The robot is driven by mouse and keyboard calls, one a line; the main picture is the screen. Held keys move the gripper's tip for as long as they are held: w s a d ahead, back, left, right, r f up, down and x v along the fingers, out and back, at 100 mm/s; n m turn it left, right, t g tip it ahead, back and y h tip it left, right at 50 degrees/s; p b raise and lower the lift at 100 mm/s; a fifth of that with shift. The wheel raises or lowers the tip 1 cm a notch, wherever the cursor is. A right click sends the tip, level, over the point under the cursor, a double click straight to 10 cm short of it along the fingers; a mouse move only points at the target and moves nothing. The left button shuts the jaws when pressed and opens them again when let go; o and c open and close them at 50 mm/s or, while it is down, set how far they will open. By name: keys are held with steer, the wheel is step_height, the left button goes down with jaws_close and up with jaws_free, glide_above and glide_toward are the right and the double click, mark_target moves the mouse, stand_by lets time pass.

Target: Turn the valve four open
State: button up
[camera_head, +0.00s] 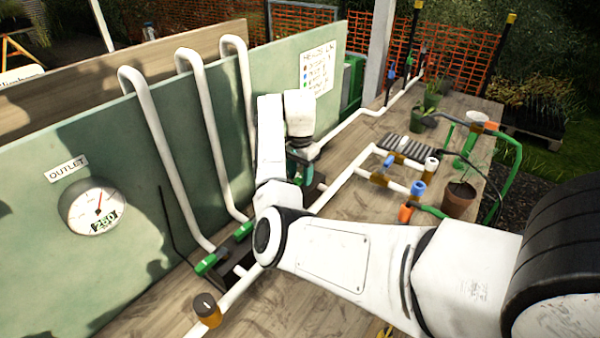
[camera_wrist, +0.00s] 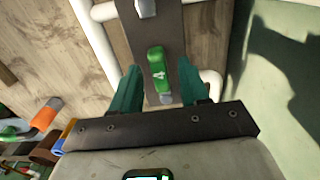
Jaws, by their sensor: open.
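Valve four has a green handle (camera_wrist: 157,62) with a white figure that looks like 4. In the wrist view it lies lengthwise along a dark plate (camera_wrist: 135,42), with a pale metal end below it. My gripper (camera_wrist: 159,70) is open, its two teal fingers on either side of the handle's lower part with gaps showing. Contact cannot be told. In the head view my gripper (camera_head: 301,162) is beside the green panel, and my arm hides the handle there.
Two other green handles (camera_head: 207,263) (camera_head: 243,230) lie left of my arm at the panel's foot. The outlet gauge (camera_head: 97,207) is on the panel (camera_head: 150,190). White pipes (camera_head: 340,183), a potted plant (camera_head: 458,200) and a brown-capped fitting (camera_head: 207,309) crowd the wooden bench.

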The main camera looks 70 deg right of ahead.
steer(key=shift+f, duration=0.1)
steer(key=shift+c, duration=0.3)
jaws_close()
stand_by(0.4)
